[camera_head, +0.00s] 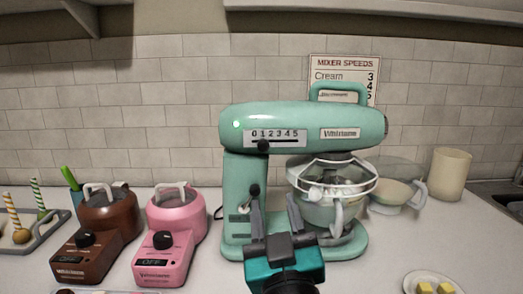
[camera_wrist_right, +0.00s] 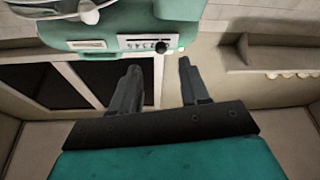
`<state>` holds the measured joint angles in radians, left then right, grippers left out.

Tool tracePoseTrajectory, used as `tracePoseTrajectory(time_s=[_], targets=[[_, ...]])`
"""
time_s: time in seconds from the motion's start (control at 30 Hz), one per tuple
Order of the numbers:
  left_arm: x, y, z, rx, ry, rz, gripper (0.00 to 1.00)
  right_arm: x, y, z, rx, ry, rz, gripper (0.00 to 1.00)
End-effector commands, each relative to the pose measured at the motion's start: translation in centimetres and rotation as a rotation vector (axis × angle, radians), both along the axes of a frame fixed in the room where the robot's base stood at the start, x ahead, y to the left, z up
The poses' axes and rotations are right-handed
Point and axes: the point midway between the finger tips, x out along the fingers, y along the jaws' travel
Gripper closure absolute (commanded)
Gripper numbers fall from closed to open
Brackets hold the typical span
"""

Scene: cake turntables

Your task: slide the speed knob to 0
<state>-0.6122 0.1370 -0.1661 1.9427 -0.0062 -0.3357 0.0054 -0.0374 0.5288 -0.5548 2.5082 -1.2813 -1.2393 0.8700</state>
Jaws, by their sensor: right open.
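The mint-green stand mixer (camera_head: 292,125) stands on the counter, with a white speed scale marked 0 to 5 on its head. The black speed knob (camera_head: 262,146) sits near the left end of the scale, about below the 1. My right gripper (camera_head: 273,198) is open and empty, below the knob and in front of the mixer's stand and bowl. In the right wrist view the scale is upside down, and the knob (camera_wrist_right: 160,47) shows beyond and between the open fingertips (camera_wrist_right: 159,66), apart from them. My left gripper is not in view.
A whisk guard and bowl (camera_head: 332,205) hang under the mixer head, right of my gripper. A dark lever (camera_head: 254,190) is on the mixer's stand. A pink device (camera_head: 168,245) and a brown device (camera_head: 98,235) stand to the left. A butter plate (camera_head: 410,284) lies at front right.

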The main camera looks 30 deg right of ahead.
Motion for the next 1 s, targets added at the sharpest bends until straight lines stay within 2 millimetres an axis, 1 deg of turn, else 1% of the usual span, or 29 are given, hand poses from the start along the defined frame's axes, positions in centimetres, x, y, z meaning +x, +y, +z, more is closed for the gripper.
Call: tracePoseTrajectory(time_s=[0.03, 0.17, 0.33, 0.4, 0.6, 0.7, 0.83, 1.0], targets=[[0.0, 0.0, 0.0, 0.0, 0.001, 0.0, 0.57, -0.1, 0.1, 0.5, -0.006, -0.024, 0.003, 0.55], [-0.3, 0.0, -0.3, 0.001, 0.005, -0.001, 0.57, 0.2, 0.0, 1.1, -0.011, -0.048, 0.006, 0.55], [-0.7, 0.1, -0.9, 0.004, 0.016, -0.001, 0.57, 1.9, -0.9, 1.9, -0.014, -0.049, 0.004, 0.55], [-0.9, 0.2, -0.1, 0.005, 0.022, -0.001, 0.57, 3.2, -1.6, 3.0, -0.018, -0.047, 0.002, 0.55], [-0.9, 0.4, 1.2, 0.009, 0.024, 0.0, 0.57, 6.8, -3.5, 4.5, -0.016, -0.044, 0.0, 0.55], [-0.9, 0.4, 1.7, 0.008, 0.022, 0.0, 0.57, 8.2, -4.2, 5.0, -0.014, -0.043, 0.001, 0.55], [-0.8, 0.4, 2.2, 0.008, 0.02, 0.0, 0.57, 9.6, -4.8, 5.5, -0.012, -0.042, 0.003, 0.55], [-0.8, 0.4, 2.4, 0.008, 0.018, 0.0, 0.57, 10.4, -5.2, 5.7, -0.011, -0.042, 0.004, 0.55]])
